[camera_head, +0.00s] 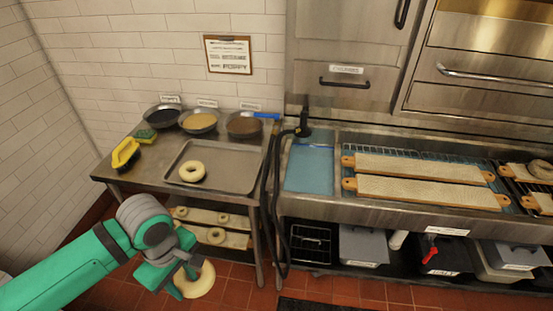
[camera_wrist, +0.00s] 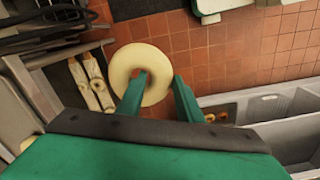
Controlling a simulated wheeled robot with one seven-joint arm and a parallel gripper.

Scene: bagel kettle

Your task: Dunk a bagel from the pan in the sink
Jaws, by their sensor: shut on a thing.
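My gripper (camera_head: 184,275) is shut on a pale bagel (camera_head: 200,282), held in the air over the floor in front of the steel table. In the wrist view the same bagel (camera_wrist: 124,66) hangs at the fingertips, one finger (camera_wrist: 132,94) showing through its hole. Another bagel (camera_head: 192,171) lies on the left part of the metal pan (camera_head: 236,177) on the table. The sink (camera_head: 309,167), with blue water in it, is to the right of the table, well apart from my gripper.
Bowls of toppings (camera_head: 199,121) stand at the table's back, with a yellow brush (camera_head: 125,154) at left. Long bagel boards (camera_head: 420,191) lie across the right of the sink counter. A black hose (camera_head: 273,205) hangs between table and sink. Grey bins (camera_head: 362,246) sit below.

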